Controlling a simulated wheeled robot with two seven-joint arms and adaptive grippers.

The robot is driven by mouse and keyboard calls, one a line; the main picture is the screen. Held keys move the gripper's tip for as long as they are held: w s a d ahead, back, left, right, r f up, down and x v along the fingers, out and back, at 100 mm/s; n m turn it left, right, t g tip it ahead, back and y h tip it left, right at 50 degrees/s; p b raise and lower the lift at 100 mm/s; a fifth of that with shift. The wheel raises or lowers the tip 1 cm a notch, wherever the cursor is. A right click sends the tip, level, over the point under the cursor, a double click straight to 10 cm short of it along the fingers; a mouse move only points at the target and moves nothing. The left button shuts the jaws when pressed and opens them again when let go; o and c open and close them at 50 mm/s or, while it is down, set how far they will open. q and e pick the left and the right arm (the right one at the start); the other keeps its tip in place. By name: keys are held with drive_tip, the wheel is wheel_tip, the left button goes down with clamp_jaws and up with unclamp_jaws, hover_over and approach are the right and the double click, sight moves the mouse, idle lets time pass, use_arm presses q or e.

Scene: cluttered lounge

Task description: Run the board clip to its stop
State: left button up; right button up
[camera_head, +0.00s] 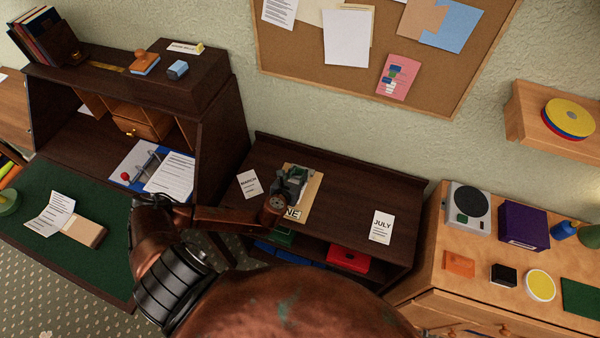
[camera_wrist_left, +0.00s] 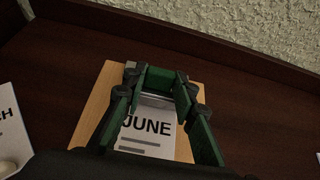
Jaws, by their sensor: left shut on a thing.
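A light wooden board (camera_head: 313,190) lies on the dark shelf top and also shows in the wrist view (camera_wrist_left: 92,105). A white JUNE sheet (camera_wrist_left: 148,134) lies on it; only its last letters show in the head view. My left gripper (camera_head: 294,177) is over the board, its green-lined fingers (camera_wrist_left: 160,82) pointing at the board's far end. It is shut on the board clip (camera_wrist_left: 157,101), a silvery piece across the top of the sheet. The fingers hide much of the clip, so its exact place along the board is hard to tell. My right gripper is not in view.
A MARCH sheet (camera_head: 249,183) lies left of the board and a JULY sheet (camera_head: 381,227) lies right. The dark shelf top (camera_head: 345,200) is bare between. A raised back edge (camera_wrist_left: 215,42) runs along the wall. Red (camera_head: 348,259) and blue items sit below.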

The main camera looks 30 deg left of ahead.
use_arm(q)
drive_tip(key=shift+s+f+t+b, duration=0.15)
drive_tip(key=shift+f+t+b, duration=0.15)
drive_tip(key=shift+t+b, duration=0.1)
drive_tip(key=shift+r, duration=0.1)
drive_tip(key=o, duration=1.2)
drive_tip(key=shift+c, duration=0.2)
drive_tip(key=shift+s, duration=0.1)
drive_tip(key=v, duration=1.1)
drive_tip(key=shift+s+d, duration=0.25)
drive_tip(key=shift+s, duration=0.1)
